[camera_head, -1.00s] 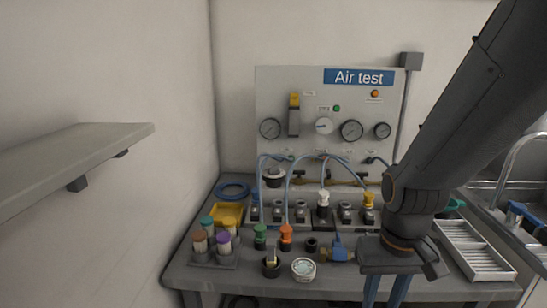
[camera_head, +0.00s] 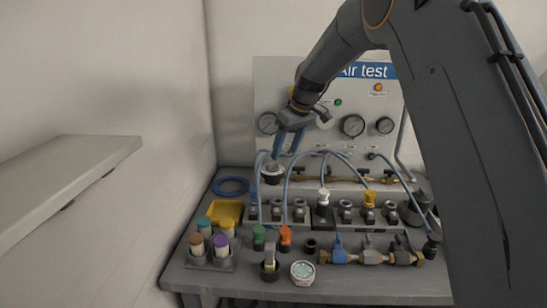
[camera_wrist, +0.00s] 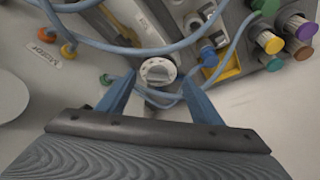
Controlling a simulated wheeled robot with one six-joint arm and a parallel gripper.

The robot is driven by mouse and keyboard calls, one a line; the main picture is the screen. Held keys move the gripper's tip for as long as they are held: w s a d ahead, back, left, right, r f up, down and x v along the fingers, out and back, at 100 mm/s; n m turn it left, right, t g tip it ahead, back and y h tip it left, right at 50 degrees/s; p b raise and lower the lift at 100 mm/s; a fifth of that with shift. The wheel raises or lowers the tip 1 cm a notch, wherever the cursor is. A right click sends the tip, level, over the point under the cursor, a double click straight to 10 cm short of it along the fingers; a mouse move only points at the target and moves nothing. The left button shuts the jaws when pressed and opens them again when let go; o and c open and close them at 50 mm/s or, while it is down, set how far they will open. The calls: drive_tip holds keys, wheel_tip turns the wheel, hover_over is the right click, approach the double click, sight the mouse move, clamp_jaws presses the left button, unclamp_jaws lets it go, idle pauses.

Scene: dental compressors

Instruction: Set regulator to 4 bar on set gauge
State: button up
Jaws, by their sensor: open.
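The regulator, a knob with a white top and dark base (camera_head: 273,173), stands at the back left of the bench below the panel. In the wrist view its white ridged knob (camera_wrist: 158,71) faces me. My gripper (camera_head: 284,157) is open and empty, with blue fingers pointing down just above the regulator. In the wrist view the fingertips (camera_wrist: 159,80) appear on either side of the knob; contact cannot be told. Round gauges (camera_head: 267,123), (camera_head: 352,125) and (camera_head: 385,125) show on the panel. Their needles and labels are too small to read, so I cannot tell the set gauge.
Blue hoses (camera_head: 290,175) arch close to the regulator and cross the wrist view. A yellow tray (camera_head: 229,213), coloured caps (camera_head: 221,242) and several fittings crowd the bench. My arm covers the right side and part of the panel. A shelf (camera_head: 75,170) juts out at left.

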sight(274, 163)
drive_tip(key=shift+n, duration=0.4)
drive_tip(key=shift+w+a+f+p, duration=0.35)
drive_tip(key=shift+w+a+f, duration=0.35)
drive_tip(key=shift+f, duration=0.35)
drive_tip(key=shift+w+a+f+p, duration=0.4)
drive_tip(key=shift+w+a+f, duration=0.35)
drive_tip(key=shift+f, duration=0.3)
drive_tip(key=shift+w+a+f+p, duration=0.35)
drive_tip(key=shift+w+a+f, duration=0.35)
drive_tip(key=shift+f, duration=0.35)
drive_tip(key=c, duration=1.1)
drive_tip(key=shift+o, duration=0.2)
